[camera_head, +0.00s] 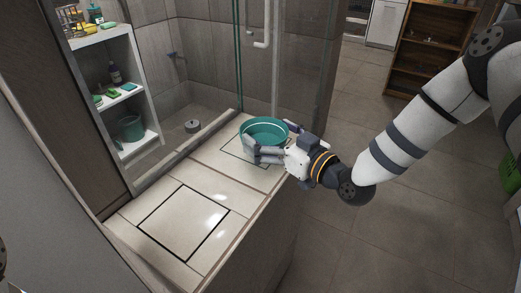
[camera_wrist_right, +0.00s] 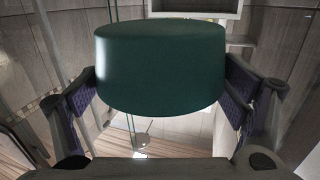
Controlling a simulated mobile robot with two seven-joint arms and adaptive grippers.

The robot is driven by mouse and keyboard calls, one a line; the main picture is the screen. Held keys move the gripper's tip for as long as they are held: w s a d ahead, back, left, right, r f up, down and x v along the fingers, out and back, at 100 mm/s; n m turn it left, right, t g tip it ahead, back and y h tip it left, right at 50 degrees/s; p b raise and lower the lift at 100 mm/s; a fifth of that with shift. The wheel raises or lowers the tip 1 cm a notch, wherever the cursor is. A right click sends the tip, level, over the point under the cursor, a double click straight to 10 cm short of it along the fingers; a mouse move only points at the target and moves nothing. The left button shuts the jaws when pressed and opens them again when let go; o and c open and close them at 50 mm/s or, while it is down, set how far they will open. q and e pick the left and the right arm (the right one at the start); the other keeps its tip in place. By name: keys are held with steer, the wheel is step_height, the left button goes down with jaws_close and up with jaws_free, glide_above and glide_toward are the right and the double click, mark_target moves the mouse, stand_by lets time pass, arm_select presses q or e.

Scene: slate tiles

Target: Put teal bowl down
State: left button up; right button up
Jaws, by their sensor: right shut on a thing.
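The teal bowl (camera_head: 264,131) is upright, at the far end of the pale tiled ledge (camera_head: 215,180). My right gripper (camera_head: 268,145) comes in from the right and is shut on the bowl, with fingers on either side of it. In the right wrist view, the bowl (camera_wrist_right: 160,68) fills the middle between the purple-padded fingers of the gripper (camera_wrist_right: 160,105). The bowl is over a dark square outline on the ledge, partly hidden by the bowl and gripper. I cannot tell whether its base touches the ledge. My left gripper is not in view.
A second dark square outline (camera_head: 183,222) on the near part of the ledge is empty. A white shelf unit (camera_head: 117,95) with bottles and a teal bucket (camera_head: 130,128) stands at left. Glass panels stand behind the ledge. A wooden shelf (camera_head: 432,48) is at the back right.

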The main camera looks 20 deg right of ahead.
steer(key=shift+w+a+f, duration=0.15)
steer(key=shift+a+f, duration=0.2)
step_height(320, 180, down, 3)
steer(key=shift+w+a+f+b, duration=0.1)
steer(key=shift+a+f+b, duration=0.1)
steer(key=shift+b, duration=0.3)
steer(key=shift+r, duration=0.15)
steer(key=o, duration=1.1)
